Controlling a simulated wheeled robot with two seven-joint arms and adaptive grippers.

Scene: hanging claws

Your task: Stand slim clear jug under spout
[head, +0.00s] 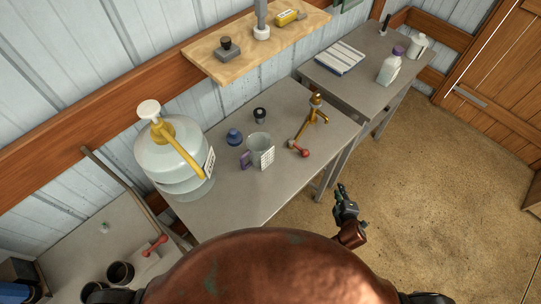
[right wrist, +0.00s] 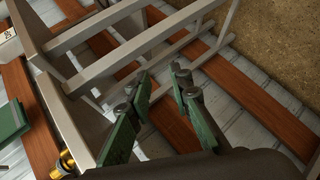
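A clear jug with a purple handle and a white marked panel (head: 260,148) stands upright on the grey metal table (head: 215,215). A brass tap (head: 316,108) stands at the table's right side, apart from the jug. A large clear bottle (head: 165,160) with a yellow pump spout stands left of the jug. I cannot tell which spout is meant. My right gripper (head: 345,200) is off the table's right edge, over the floor, away from the jug. In the right wrist view its fingers (right wrist: 160,82) are apart with nothing between them. My left gripper is not in view.
A wooden shelf (head: 250,50) hangs behind. Another table at the back right holds a bottle (head: 390,68). Table legs (right wrist: 150,40) fill the right wrist view.

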